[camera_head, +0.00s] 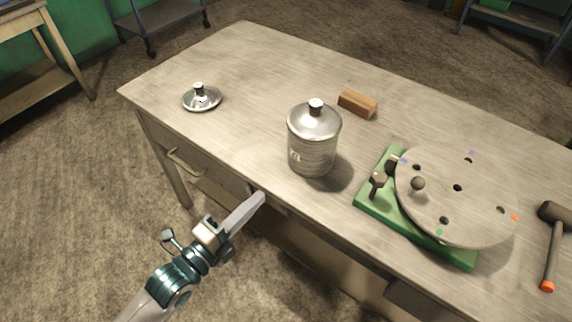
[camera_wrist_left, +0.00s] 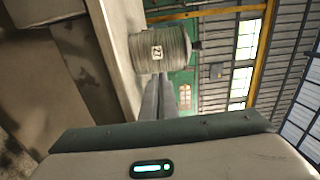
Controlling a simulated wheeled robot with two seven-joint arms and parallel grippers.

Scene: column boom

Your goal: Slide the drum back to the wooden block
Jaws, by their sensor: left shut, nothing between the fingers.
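The drum (camera_head: 313,140) is a grey metal canister with a knobbed lid, upright near the table's front edge. It also shows in the left wrist view (camera_wrist_left: 160,50), turned sideways, with a small label on its side. The wooden block (camera_head: 358,104) lies behind it and to the right, with bare table between them. My left gripper (camera_head: 260,198) is shut and empty, in front of the table edge, to the left of the drum and nearer in the head view. In the left wrist view its fingers (camera_wrist_left: 158,98) point toward the drum. My right gripper is not in view.
A round plate (camera_head: 460,205) with holes and a knob sits on a green base (camera_head: 400,222) right of the drum. A mallet (camera_head: 555,240) lies at far right. A loose metal lid (camera_head: 201,98) lies at left. The table (camera_head: 250,65) is clear at the back left.

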